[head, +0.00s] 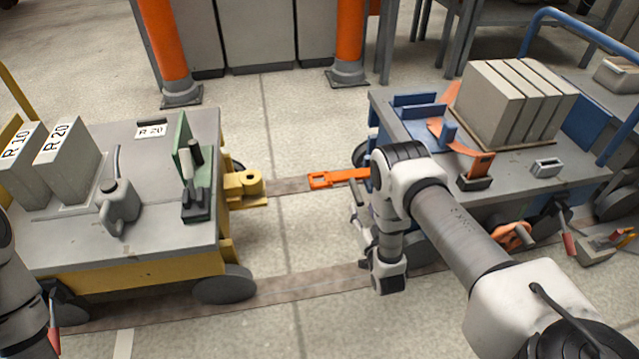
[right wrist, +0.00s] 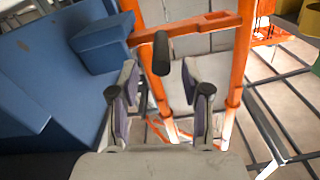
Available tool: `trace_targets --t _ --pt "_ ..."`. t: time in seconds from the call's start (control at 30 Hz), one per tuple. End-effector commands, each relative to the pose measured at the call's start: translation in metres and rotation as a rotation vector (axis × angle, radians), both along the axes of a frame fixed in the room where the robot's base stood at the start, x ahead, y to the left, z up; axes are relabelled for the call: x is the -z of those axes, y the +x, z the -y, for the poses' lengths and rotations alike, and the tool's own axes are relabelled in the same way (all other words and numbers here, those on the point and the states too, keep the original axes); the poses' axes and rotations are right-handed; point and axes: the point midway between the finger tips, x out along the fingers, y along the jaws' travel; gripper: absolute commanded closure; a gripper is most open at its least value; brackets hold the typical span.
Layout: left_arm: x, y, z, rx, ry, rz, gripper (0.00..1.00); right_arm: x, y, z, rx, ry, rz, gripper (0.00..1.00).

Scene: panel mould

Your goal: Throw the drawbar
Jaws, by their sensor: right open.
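The orange drawbar (head: 335,179) sticks out from the left end of the blue cart (head: 520,190), its slotted end toward the yellow coupling (head: 245,187) of the left cart, with a gap between them. In the right wrist view the drawbar (right wrist: 195,28) crosses the upper middle, and a dark cylindrical grip (right wrist: 161,53) shows just beyond the fingers. My right gripper (head: 358,215) is by the blue cart's left end, partly hidden by my arm. In the right wrist view its fingers (right wrist: 162,92) are apart with nothing between them. My left gripper is out of view.
The yellow cart (head: 130,265) carries grey blocks, a can (head: 118,205) and a green lever stand (head: 190,175). Grey blocks (head: 515,100) stand on the blue cart. Orange posts (head: 165,40) stand behind. The floor between the carts is clear.

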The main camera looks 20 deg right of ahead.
Motion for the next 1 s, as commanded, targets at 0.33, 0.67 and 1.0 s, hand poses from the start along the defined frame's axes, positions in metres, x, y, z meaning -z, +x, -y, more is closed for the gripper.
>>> trace_targets --t 0.33,0.67,1.0 --pt "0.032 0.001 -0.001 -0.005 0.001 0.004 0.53 0.003 0.051 0.013 0.000 -0.003 0.015 0.53" --pt "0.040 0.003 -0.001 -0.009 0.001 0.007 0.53 -0.002 0.077 0.019 0.001 -0.001 0.009 0.53" --pt "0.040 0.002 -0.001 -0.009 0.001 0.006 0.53 -0.001 0.076 0.019 0.000 -0.002 0.009 1.00"
